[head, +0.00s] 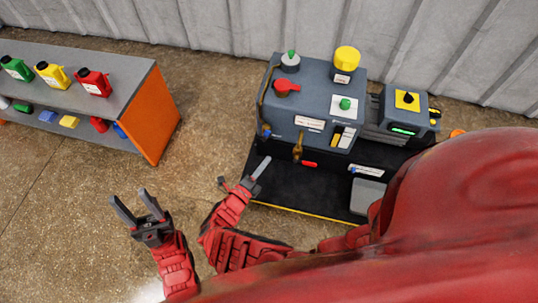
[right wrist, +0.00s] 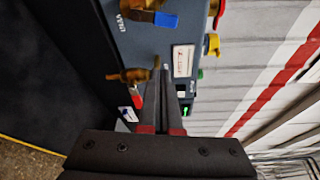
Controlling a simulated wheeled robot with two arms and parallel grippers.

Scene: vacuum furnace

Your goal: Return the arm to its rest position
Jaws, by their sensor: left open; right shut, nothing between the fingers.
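My left gripper (head: 131,197) is at the lower left of the head view, open and empty, with its fingers pointing up the picture over bare floor. My right gripper (head: 262,166) is shut and empty, at the front left of the grey vacuum furnace unit (head: 312,88). In the right wrist view its fingers (right wrist: 168,75) lie close together in front of the furnace's side (right wrist: 135,42). Whether they touch the furnace I cannot tell. Brass fittings with a blue handle (right wrist: 165,20) and a red handle (right wrist: 137,97) are near the fingers.
The furnace stands on a black base (head: 300,186) with a yellow edge. A shelf (head: 130,75) with an orange end holds green, yellow and red bottles at the left. A corrugated wall (head: 200,22) is behind. Brown floor (head: 75,205) is clear around my left gripper.

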